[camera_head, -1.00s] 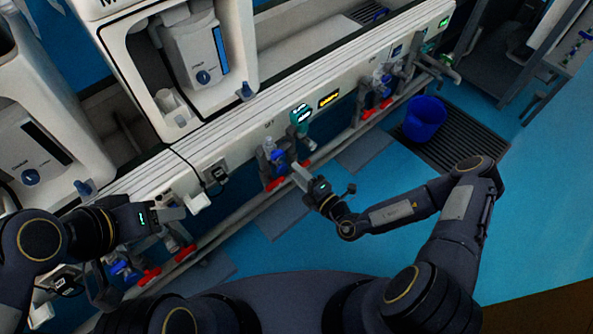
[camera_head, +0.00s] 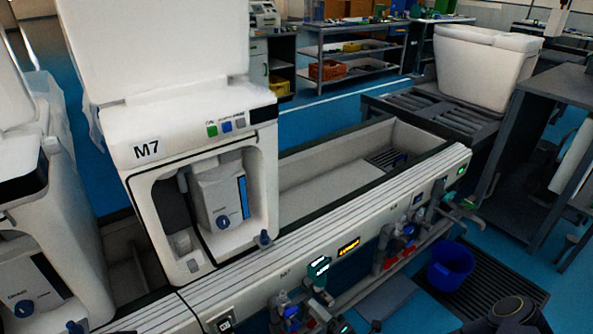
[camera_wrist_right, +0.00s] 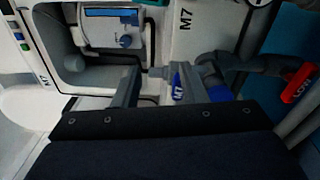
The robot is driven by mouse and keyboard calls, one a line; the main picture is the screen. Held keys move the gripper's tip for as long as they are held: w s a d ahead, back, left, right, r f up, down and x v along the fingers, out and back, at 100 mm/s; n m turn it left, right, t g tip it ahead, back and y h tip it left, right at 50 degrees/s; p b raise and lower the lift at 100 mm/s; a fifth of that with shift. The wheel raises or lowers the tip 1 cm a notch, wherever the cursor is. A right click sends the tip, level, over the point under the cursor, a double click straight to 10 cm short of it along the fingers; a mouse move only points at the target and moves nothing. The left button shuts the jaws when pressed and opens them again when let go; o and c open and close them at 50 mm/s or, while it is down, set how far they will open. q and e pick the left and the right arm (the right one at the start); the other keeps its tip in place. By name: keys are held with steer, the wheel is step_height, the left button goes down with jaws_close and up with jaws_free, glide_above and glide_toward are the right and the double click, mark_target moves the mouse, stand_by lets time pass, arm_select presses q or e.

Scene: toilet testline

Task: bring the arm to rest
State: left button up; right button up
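Part of my right arm (camera_head: 510,318) shows at the bottom right of the head view. My left gripper and arm are out of view.
The white M7 unit (camera_head: 128,180) stands on the testline, above the panel (camera_head: 330,235) with its valves and pipes. A blue bucket (camera_head: 451,266) stands on a dark floor grate (camera_head: 500,283) to the right.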

steer(key=s+r+n+g+y, duration=0.1)
steer(key=s+r+n+g, duration=0.25)
steer(key=r+n, duration=0.4)
steer(key=s+d+r+n+g+y, duration=0.1)
steer(key=s+r+n+g, duration=0.3)
steer(key=n, duration=0.6)
steer(key=s+r+n+g+y, duration=0.2)
steer(key=r+n+g, duration=0.3)
steer(key=r+n, duration=0.25)
steer(key=s+d+r+n+t+h, duration=0.2)
steer(key=s+d+r+n+h, duration=0.1)
steer(key=s+d+n+h, duration=0.5)
steer(key=s+d+r+n+t+h, duration=0.2)
steer(key=s+d+r+n+h, duration=0.25)
steer(key=n, duration=0.55)
step_height(320, 180, up, 18)
steer(key=d+p, duration=0.1)
steer(key=p, duration=1.8)
steer(key=shift+s+d+f, duration=0.15)
steer(key=shift+s+d, duration=0.1)
steer(key=shift+s, duration=0.15)
